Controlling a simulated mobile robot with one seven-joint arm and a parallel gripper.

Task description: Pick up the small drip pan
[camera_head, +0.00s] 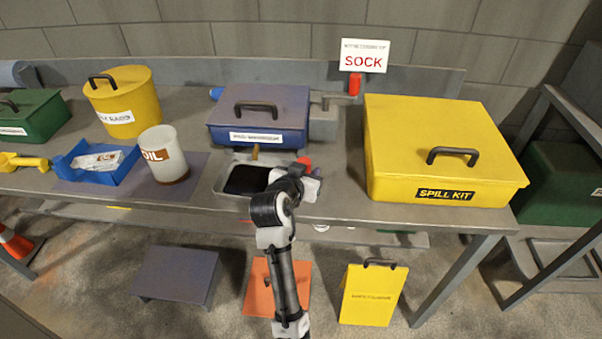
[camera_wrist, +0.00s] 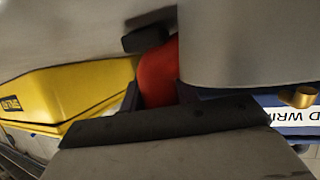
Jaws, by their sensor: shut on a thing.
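The small drip pan (camera_head: 223,181) is a shallow light-grey metal tray with a black inside. It appears to rest near the bench's front edge, in front of the blue box. My gripper (camera_head: 303,168) is at the pan's right end. In the wrist view a red grip (camera_wrist: 157,74) sits between my dark finger pads, and my gripper (camera_wrist: 158,95) is shut on it. The red grip also shows beside my gripper in the head view (camera_head: 305,160). My wrist hides the pan's right end, so I cannot see how the grip joins it.
The yellow spill kit (camera_head: 440,145) stands to the right, the blue box (camera_head: 258,117) behind. The white oil container (camera_head: 162,155) and a blue tray (camera_head: 95,163) are to the left. A small brass piece (camera_head: 255,152) shows at the pan's back edge. The bench's front edge is close.

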